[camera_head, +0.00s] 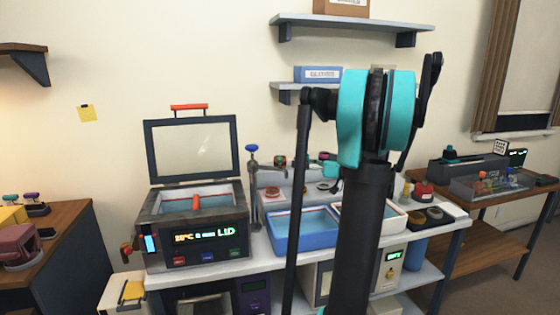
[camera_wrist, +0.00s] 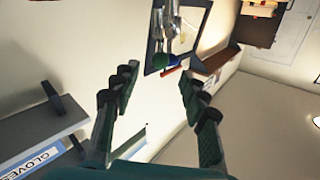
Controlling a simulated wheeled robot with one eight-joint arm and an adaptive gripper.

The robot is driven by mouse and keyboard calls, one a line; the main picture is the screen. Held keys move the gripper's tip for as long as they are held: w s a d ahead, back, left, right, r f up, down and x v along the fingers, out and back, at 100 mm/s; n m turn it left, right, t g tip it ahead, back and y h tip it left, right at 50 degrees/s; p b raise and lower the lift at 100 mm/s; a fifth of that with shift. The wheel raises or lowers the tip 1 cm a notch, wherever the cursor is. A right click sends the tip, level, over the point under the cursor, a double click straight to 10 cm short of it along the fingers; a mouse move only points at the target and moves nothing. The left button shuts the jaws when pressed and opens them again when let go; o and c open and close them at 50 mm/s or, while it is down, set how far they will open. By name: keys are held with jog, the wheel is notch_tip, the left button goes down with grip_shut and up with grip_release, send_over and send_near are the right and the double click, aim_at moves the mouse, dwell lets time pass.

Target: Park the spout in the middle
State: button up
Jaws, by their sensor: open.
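A metal post with a blue knob (camera_head: 252,148) stands at the left end of the blue basin in the head view. In the wrist view, metal pipework (camera_wrist: 168,28) shows at the top, in front of the lid. My gripper (camera_wrist: 157,84) is open with nothing between its fingers, and the pipework lies beyond the fingertips. In the head view my arm covers part of the basins and I cannot make out the gripper clearly.
A blue basin (camera_head: 303,244) and a white basin (camera_head: 398,228) sit side by side on the bench. A heated bath (camera_head: 195,252) with a raised lid (camera_head: 148,160) stands left of the post. Shelves (camera_head: 355,28) hang above; a gloves box (camera_wrist: 38,160) shows in the wrist view.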

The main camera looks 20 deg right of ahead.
aim_at(280, 159)
jog(key=x, duration=0.7)
jog(key=shift+c, duration=0.3)
grip_shut()
